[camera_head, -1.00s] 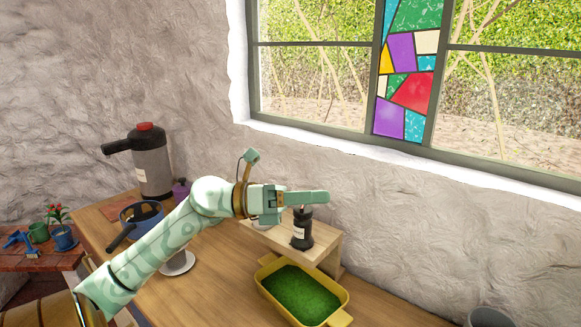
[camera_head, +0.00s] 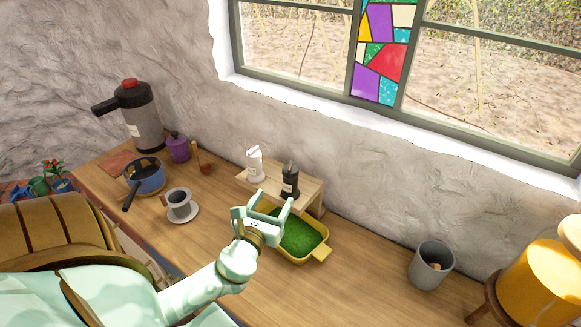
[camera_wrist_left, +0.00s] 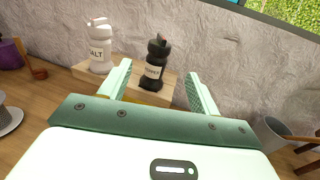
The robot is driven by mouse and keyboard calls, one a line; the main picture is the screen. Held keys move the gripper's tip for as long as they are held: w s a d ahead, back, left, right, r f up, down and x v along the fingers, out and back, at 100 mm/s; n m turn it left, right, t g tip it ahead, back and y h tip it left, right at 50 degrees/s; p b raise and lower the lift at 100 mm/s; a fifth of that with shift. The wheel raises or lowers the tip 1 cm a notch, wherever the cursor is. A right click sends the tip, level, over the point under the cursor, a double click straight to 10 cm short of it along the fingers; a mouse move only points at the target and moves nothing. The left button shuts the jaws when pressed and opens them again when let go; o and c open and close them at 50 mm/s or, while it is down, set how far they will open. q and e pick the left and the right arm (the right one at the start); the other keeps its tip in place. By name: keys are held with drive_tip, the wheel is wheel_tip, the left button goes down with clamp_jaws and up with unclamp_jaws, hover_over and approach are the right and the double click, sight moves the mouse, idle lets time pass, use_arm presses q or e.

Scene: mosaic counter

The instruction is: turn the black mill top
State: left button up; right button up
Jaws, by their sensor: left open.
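The black mill (camera_head: 290,182) stands upright on a small wooden stand (camera_head: 314,196) against the wall. It also shows in the left wrist view (camera_wrist_left: 154,70), with a pale label reading pepper and its top uncovered. My right gripper is not in view.
A white salt mill (camera_head: 255,165) stands left of the black mill on the stand. A yellow tray (camera_head: 322,253) of green grass sits in front. A cup on a saucer (camera_head: 181,208) and a blue pan (camera_head: 146,178) are left. A grey pot (camera_head: 431,266) is right, with clear counter between.

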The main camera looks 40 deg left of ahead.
sight(287, 175)
use_arm(q)
drive_tip(key=x, duration=1.3)
drive_tip(key=shift+w+a+f, duration=0.1)
drive_tip(key=shift+w+a, duration=0.05)
drive_tip(key=shift+w, duration=0.1)
drive_tip(key=c, duration=1)
